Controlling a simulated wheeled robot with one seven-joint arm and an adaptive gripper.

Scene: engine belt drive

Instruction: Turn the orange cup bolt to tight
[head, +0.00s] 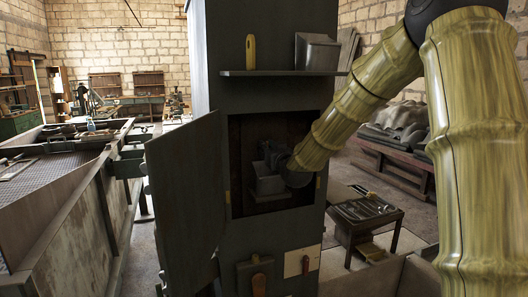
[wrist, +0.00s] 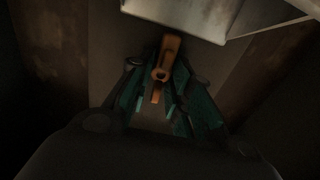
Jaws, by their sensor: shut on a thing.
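The orange cup bolt (wrist: 168,58) shows in the wrist view, just above the picture's middle, below a pale metal box. My gripper (wrist: 156,98) has its dark fingers with green inner pads on both sides of the orange part, and it is shut on it. The lower end of the orange part shows between the pads. In the head view, my arm reaches into the dark opening of the cabinet, and my gripper (head: 272,155) is in shadow there. The orange cup bolt cannot be made out in that view.
The pale metal box (wrist: 185,12) is close above my fingers; it also shows in the cabinet opening (head: 268,184). The open cabinet door (head: 186,195) hangs to the left. A shelf (head: 285,73) sits above the opening. Brown cabinet walls flank my gripper in the wrist view.

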